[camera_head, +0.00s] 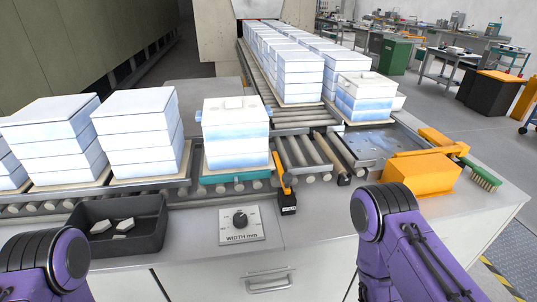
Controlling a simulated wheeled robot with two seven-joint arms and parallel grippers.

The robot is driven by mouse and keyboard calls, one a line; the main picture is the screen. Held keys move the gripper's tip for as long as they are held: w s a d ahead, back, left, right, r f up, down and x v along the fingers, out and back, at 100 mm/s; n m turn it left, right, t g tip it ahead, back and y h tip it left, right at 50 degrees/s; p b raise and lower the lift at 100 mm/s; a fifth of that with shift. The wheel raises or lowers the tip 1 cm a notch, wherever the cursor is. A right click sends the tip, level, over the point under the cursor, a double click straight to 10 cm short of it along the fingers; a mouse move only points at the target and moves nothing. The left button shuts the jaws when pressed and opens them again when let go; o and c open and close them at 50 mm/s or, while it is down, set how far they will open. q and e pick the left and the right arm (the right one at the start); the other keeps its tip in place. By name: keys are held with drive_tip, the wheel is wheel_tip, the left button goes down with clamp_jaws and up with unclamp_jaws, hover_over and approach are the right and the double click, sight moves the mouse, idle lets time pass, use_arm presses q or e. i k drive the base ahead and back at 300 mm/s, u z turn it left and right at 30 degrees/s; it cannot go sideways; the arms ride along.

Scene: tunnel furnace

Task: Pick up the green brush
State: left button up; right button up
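The green brush (481,176) lies at the right side of the counter, beside the orange block. It runs at a slant, with its bristly edge toward the lower right. No gripper is touching it. Only purple links of my two arms show, at the bottom left and bottom right. Both of my grippers are outside the picture.
An orange block (420,175) with an orange bar stands just left of the brush. A dark tray (160,247) with several pale pieces sits at left, near the width dial (241,224). Stacked white-blue boxes (236,140) stand on roller conveyors. The front-right counter is clear.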

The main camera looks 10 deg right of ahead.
sight(491, 183)
drive_tip(key=z, duration=1.9)
